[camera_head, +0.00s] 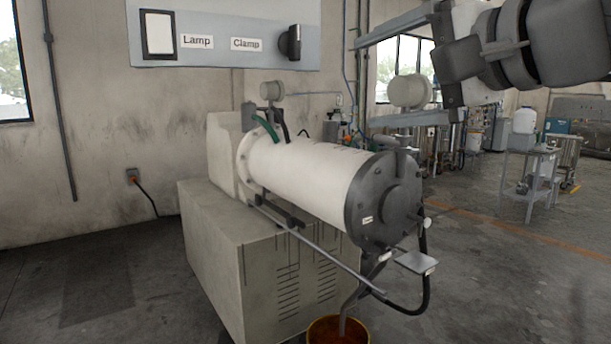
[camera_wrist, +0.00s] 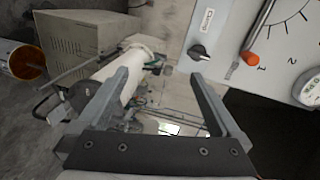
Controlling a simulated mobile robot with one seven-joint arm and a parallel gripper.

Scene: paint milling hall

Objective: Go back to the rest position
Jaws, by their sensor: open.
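My gripper (camera_head: 364,84) is at the upper right in the head view, reaching in from the right edge. Its two long grey fingers are wide apart, one above the other, with nothing held between them. In the wrist view, my gripper (camera_wrist: 160,76) also shows open, and the picture is turned. The horizontal bead mill, with its white cylinder (camera_head: 300,178) and dark round end plate (camera_head: 386,200), stands on a beige cabinet (camera_head: 215,250). From the head camera, the fingers appear above and to the right of the cylinder.
A control panel with a switch labelled Clamp (camera_head: 290,43) is on the wall at the upper left. Its red-orange knob (camera_wrist: 249,58) and dial show in the wrist view. A yellow-rimmed bucket (camera_head: 325,330) stands below the mill outlet. A small table (camera_head: 528,152) stands behind right; floor before it is clear.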

